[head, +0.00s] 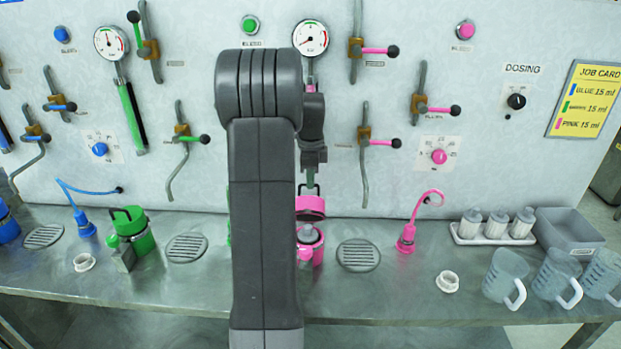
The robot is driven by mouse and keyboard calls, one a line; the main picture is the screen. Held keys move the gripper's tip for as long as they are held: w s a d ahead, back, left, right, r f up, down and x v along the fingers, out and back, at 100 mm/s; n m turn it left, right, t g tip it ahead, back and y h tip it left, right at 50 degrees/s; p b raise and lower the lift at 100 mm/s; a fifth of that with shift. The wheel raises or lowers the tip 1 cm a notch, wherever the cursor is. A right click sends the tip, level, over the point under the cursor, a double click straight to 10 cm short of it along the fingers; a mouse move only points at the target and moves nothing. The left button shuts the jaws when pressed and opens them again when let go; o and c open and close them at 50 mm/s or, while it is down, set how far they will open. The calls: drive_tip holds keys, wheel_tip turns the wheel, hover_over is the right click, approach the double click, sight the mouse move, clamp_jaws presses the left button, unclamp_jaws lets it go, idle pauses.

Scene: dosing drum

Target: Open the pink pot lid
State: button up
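The pink pot (318,252) stands on the steel bench, partly hidden behind my arm. Its pink lid (312,208) is tilted up at the back of the pot, with a dark handle on it. The pot's mouth shows, with something grey in it. My gripper (310,178) points down just above the raised lid, close to the handle. My arm hides part of it, and I cannot tell whether its fingers are apart or touch the handle.
A green pot (140,240) stands to the left. A round drain grate (358,255) and a pink hose nozzle (407,240) are to the right. Further right are a white tray (462,238) of small bottles, a grey bin (570,237) and clear jugs (505,275). Valve levers line the panel behind.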

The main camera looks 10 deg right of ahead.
drive_tip(key=o, duration=0.4)
drive_tip(key=shift+f, duration=0.1)
wheel_tip(320, 180, up, 14)
drive_tip(key=b, duration=0.1)
drive_tip(key=shift+s+a, duration=0.15)
drive_tip(key=shift+s, duration=0.2)
drive_tip(key=shift+f, duration=0.1)
